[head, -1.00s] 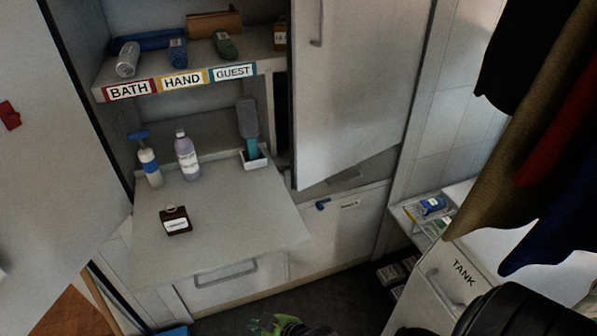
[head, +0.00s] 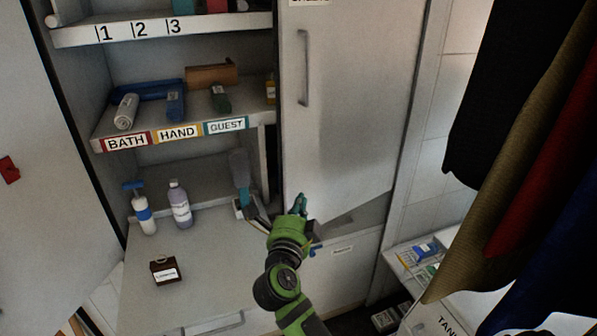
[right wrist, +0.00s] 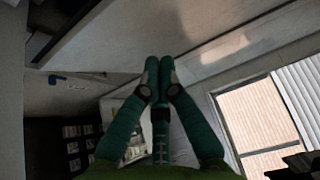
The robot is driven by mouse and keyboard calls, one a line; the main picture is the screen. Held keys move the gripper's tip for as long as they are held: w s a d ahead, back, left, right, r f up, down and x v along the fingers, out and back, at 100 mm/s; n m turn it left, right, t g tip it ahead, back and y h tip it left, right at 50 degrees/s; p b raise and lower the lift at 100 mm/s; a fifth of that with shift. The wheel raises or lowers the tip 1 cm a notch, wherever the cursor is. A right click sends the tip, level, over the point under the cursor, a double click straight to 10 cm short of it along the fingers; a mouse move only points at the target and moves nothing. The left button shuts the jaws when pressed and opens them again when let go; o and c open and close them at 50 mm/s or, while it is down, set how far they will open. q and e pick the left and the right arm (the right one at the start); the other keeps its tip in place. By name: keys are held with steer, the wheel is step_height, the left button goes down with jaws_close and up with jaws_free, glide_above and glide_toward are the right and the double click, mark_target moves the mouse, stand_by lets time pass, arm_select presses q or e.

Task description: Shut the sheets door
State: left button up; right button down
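The sheets door (head: 350,110) is the tall grey door right of the open shelves in the head view. Its label is cut off at the top edge. It has a vertical bar handle (head: 304,68) near its left edge and stands ajar, with a dark gap at its left side. My right gripper (head: 300,203) is at the door's lower left corner; I cannot tell whether it touches. In the right wrist view its green fingertips (right wrist: 159,63) are together with nothing between them, and a pale panel is above them. My left gripper is not in view.
Labelled shelves (head: 180,131) hold rolled towels. Hanging clothes (head: 520,130) fill the right side. Another door (head: 45,190) stands open at left.

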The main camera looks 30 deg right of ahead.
steer(key=p, duration=0.2)
glide_toward(302, 163)
steer(key=shift+x, duration=2.65)
